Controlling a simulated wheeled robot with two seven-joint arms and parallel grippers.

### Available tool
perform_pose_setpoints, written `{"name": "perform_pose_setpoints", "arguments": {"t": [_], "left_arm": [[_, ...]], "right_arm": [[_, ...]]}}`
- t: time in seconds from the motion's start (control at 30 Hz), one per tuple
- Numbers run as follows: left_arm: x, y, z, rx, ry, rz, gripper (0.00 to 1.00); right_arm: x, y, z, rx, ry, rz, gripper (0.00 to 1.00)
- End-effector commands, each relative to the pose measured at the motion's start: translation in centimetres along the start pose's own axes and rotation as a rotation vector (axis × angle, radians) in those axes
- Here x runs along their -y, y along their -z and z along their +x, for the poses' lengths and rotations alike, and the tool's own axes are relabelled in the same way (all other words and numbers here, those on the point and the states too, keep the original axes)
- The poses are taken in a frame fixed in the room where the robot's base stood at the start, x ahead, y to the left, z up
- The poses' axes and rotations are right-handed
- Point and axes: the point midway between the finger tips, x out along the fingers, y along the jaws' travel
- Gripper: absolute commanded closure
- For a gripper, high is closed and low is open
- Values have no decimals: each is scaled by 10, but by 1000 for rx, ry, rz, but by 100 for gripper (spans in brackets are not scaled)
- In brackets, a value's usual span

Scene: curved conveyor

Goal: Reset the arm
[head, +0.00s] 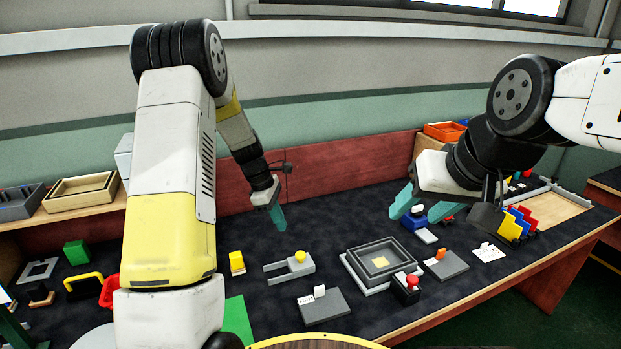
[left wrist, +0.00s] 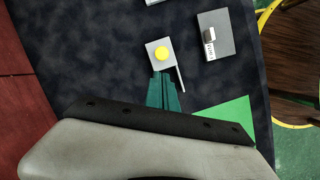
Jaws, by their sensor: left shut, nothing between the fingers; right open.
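My left gripper (head: 278,218) hangs over the far middle of the dark table in the head view. Its teal fingers are together with nothing between them, and they also show in the left wrist view (left wrist: 163,92). There they point toward a grey piece with a yellow knob (left wrist: 162,54); I cannot tell the height between them. My right gripper (head: 420,206) is above the right part of the table, its teal fingers spread apart. A blue object (head: 412,221) lies beneath it, and I see nothing held.
The grey yellow-knobbed piece (head: 298,264), a nested grey tray (head: 353,257) and a grey plate with a white tag (head: 337,309) lie mid-table. Coloured upright pieces (head: 516,224) stand at right. A red-brown panel (head: 335,165) borders the back.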

Motion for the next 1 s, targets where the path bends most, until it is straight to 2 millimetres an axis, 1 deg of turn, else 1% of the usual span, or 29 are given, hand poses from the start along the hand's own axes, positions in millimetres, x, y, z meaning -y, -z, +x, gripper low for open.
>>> {"name": "perform_pose_setpoints", "arguments": {"t": [0.03,0.13,0.2,0.3,0.37,0.4,0.47,0.5,0.6,0.73,0.9,1.0], "left_arm": [[3,-7,-20,-3,-23,52,100],[17,-22,-59,-16,-64,191,100],[30,-32,-86,-30,-94,299,100],[51,-47,-121,-57,-132,453,100],[65,-55,-140,-76,-154,545,100],[75,-60,-152,-91,-169,604,100],[91,-66,-168,-115,-189,695,100],[102,-70,-178,-133,-203,756,100],[130,-80,-199,-182,-233,906,100],[168,-90,-220,-257,-263,1098,100],[216,-96,-236,-371,-287,1333,100],[238,-98,-240,-432,-291,1442,100]], "right_arm": [[0,0,0,0,0,0,48],[0,0,0,0,0,0,48],[0,0,0,0,0,0,48],[0,0,0,0,0,0,48],[0,0,0,0,0,0,48],[0,0,0,0,0,0,48],[0,0,0,0,0,0,48],[0,0,0,0,0,0,48],[0,0,0,0,0,0,48],[0,0,0,0,0,0,48],[0,0,0,0,0,0,48],[0,0,0,0,0,0,48]]}}
